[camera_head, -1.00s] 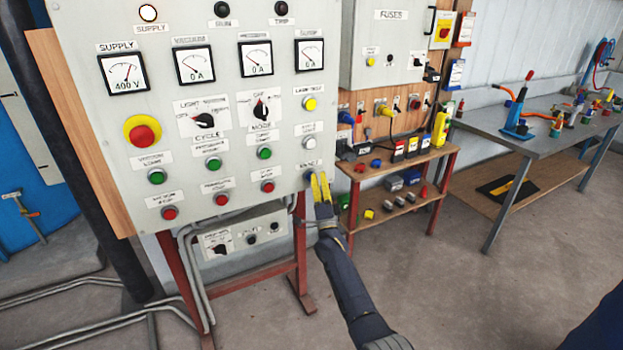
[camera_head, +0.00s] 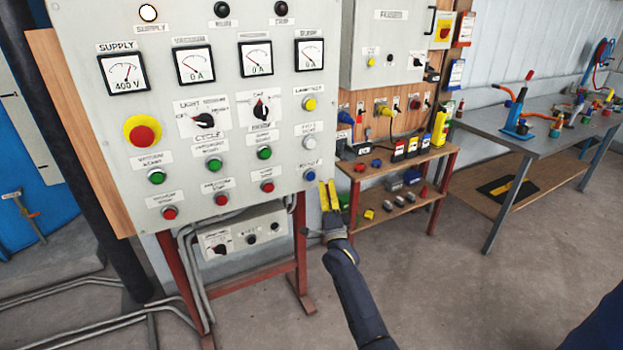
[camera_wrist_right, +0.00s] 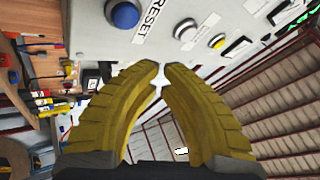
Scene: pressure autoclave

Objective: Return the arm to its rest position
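My right gripper (camera_head: 328,184) has yellow ridged fingers and sits just below and right of the control panel (camera_head: 225,120), clear of its face. Its fingers are drawn together with nothing held; in the right wrist view the fingertips (camera_wrist_right: 161,66) nearly meet, with only a narrow gap. The blue reset button (camera_head: 310,174) is on the panel's lower right corner, and the gripper is apart from it. The button also shows in the right wrist view (camera_wrist_right: 122,14), above the left finger. My right arm reaches up from the bottom of the head view. My left gripper is not in view.
A small red-legged shelf (camera_head: 395,165) with plugs and coloured blocks stands close to the right of the gripper. A grey workbench (camera_head: 560,125) with tools is farther right. The floor (camera_head: 450,280) in front is clear. Pipes (camera_head: 90,315) run along the floor at left.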

